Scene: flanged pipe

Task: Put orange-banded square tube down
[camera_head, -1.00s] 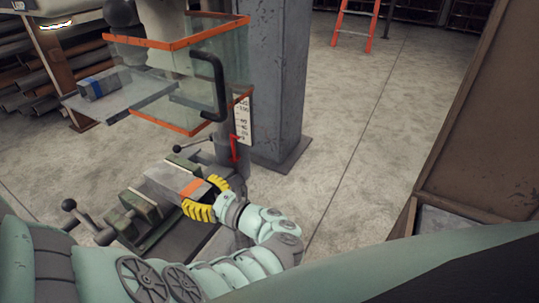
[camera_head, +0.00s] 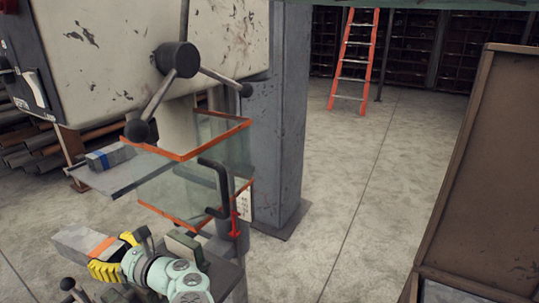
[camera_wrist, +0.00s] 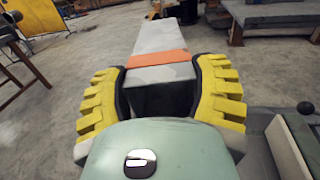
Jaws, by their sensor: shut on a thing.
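The orange-banded square tube (camera_head: 72,239) is grey with an orange band (camera_head: 103,246) near its gripped end. My gripper (camera_head: 116,255), with yellow ribbed fingers, is shut on that end in the head view. The tube points away to the left, beside the machine vise (camera_head: 184,247). In the wrist view the tube (camera_wrist: 163,38) runs straight ahead between the two yellow fingers (camera_wrist: 160,95), with open floor showing around it. The vise's grey and green jaw (camera_wrist: 288,142) is at the lower right there. The near end of the tube is partly hidden by my gripper.
A blue-banded block (camera_head: 108,158) lies on a grey shelf plate (camera_head: 115,181). A clear guard with orange edges (camera_head: 185,157) and a black handle (camera_head: 219,185) stands above the vise. A grey column (camera_head: 275,130) is behind. Open floor (camera_head: 350,190) lies right.

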